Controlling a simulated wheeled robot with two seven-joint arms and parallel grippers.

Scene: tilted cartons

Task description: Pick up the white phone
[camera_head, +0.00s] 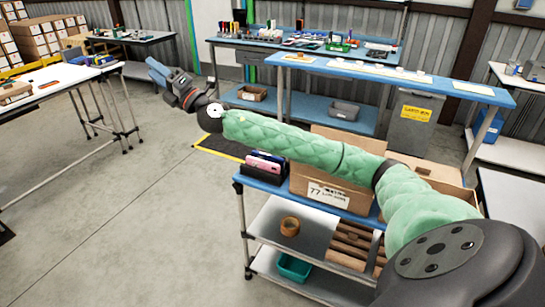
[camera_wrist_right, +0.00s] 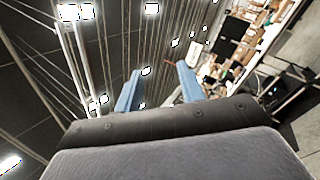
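My right gripper (camera_head: 157,70) is raised at the upper left of the head view, at the end of the green-sleeved arm. Its two blue fingers are apart and empty in the right wrist view (camera_wrist_right: 158,84). It is well away from the cart. On the cart's top, a black holder (camera_head: 262,170) carries a pink phone-like item (camera_head: 264,163) and a blue one behind it. I cannot make out a white phone in either view. My left gripper is not in view.
An open carton (camera_head: 327,192) stands beside the holder on the blue-topped cart (camera_head: 262,187), partly hidden by my right arm. A tape roll (camera_head: 289,226) and a teal bin (camera_head: 293,267) sit on lower shelves. Workbenches stand behind. The floor (camera_head: 130,220) at left is clear.

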